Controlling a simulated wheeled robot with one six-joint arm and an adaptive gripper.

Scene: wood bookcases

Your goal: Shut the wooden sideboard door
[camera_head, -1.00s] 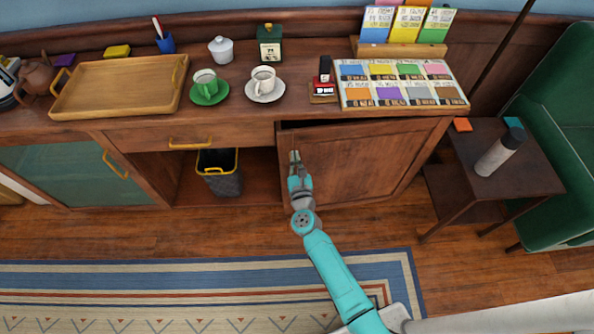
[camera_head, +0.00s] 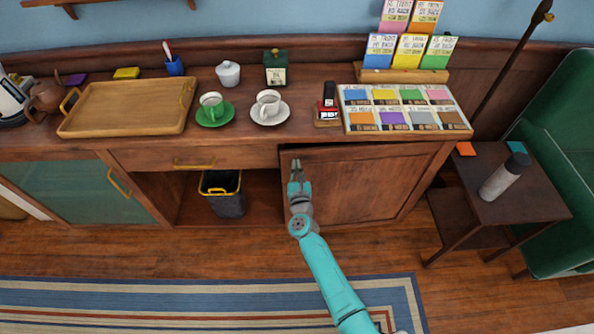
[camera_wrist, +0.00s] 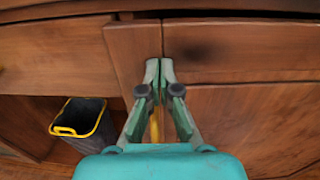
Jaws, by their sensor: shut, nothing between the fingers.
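The wooden sideboard (camera_head: 235,157) stands against the wall. Its panelled door (camera_head: 355,185) is at the right of the front, with a dark gap along its top edge, so it looks slightly ajar. My gripper (camera_head: 295,165) is shut and empty, in front of the door's upper left part. In the wrist view my gripper (camera_wrist: 159,66) has its fingertips together over the door's left stile (camera_wrist: 132,62). I cannot tell whether they touch it. A yellow piece, perhaps the door handle (camera_wrist: 155,126), shows partly behind the fingers.
A dark bin (camera_head: 226,200) with a yellow rim stands in the open bay left of the door. Cups, a tray (camera_head: 125,130) and colour cards crowd the top. A small side table (camera_head: 520,205) stands to the right. A striped rug (camera_head: 180,305) lies in front.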

